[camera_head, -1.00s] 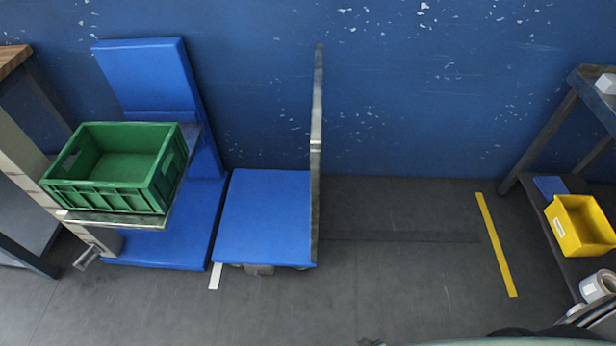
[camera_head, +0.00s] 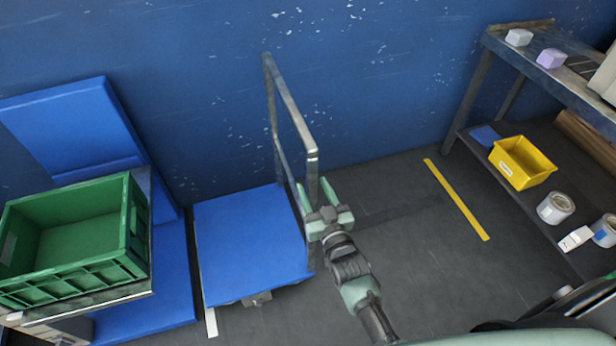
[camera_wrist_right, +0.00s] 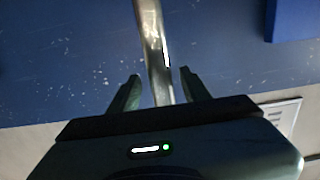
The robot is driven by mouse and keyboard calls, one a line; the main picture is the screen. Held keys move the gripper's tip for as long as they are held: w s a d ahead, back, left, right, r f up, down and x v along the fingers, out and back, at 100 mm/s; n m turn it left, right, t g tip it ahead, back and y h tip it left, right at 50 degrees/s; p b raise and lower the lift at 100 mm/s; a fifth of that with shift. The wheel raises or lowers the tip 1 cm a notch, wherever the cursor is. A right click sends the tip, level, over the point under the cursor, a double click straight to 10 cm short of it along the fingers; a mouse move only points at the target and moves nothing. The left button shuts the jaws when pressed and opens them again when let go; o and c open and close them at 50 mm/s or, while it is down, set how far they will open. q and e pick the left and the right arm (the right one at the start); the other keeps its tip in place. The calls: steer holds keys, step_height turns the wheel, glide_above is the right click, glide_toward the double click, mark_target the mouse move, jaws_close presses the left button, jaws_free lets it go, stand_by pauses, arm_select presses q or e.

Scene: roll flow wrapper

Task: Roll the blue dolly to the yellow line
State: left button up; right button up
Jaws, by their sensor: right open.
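The blue dolly (camera_head: 250,240) stands on the floor at the wall, a flat blue deck with an upright metal handle frame (camera_head: 292,112) along its right side. The yellow line (camera_head: 456,198) lies on the floor to its right, with bare floor between. My right gripper (camera_head: 316,190) is open at the near post of the handle. In the right wrist view the metal post (camera_wrist_right: 155,50) runs between the two spread fingers (camera_wrist_right: 156,86), with gaps beside it. My left gripper is not in view.
A green crate (camera_head: 132,250) sits on a stand at the left, by a blue panelled piece (camera_head: 70,130). A shelf rack (camera_head: 552,72) at the right holds a yellow bin (camera_head: 523,163) and tape rolls (camera_head: 556,208).

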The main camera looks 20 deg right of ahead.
steer(key=shift+w+a+f, duration=0.1)
steer(key=shift+w+a, duration=0.05)
steer(key=shift+w, duration=2.15)
jaws_close()
